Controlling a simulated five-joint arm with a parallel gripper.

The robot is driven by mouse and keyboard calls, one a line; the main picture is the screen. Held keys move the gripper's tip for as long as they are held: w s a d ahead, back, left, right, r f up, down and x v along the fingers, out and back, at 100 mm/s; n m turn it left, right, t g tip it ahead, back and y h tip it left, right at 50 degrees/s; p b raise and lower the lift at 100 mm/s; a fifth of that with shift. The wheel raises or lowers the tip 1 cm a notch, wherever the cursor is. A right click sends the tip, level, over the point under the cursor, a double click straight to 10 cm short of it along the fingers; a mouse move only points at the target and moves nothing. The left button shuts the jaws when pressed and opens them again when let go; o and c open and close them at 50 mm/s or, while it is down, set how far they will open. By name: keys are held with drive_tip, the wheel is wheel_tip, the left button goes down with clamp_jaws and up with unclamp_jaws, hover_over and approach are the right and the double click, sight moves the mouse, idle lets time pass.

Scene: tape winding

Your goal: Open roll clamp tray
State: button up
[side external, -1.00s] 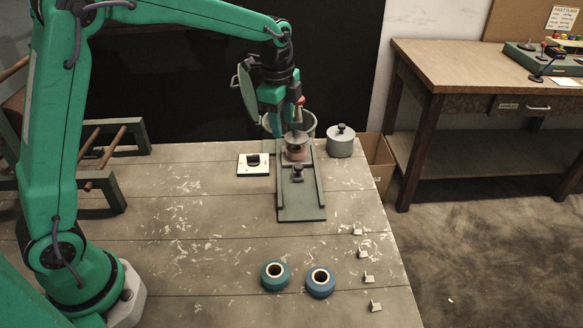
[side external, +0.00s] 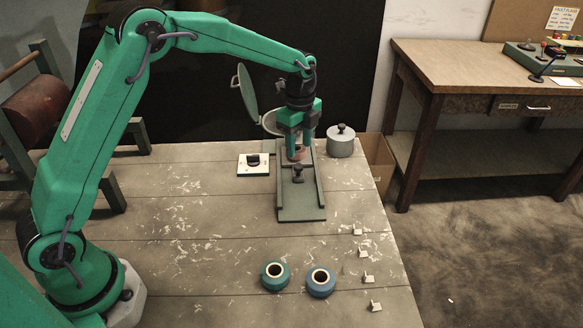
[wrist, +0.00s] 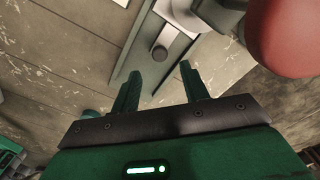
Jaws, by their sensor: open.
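The clamp tray (side external: 300,213) is a long dark green plate with raised side rails, lying on the bench. A dark knob (side external: 298,171) stands in its middle and also shows as a round grey top in the wrist view (wrist: 160,53). A reddish round part (side external: 297,153) sits at the tray's far end, partly hidden by my gripper. My gripper (side external: 304,152) is over that far end, pointing down. In the wrist view its two fingers (wrist: 158,85) are apart with nothing between them. A large red rounded part (wrist: 290,38) fills the upper right there.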

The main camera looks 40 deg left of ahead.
sight(299, 166)
drive_tip(key=shift+f, duration=3.2)
clamp_jaws()
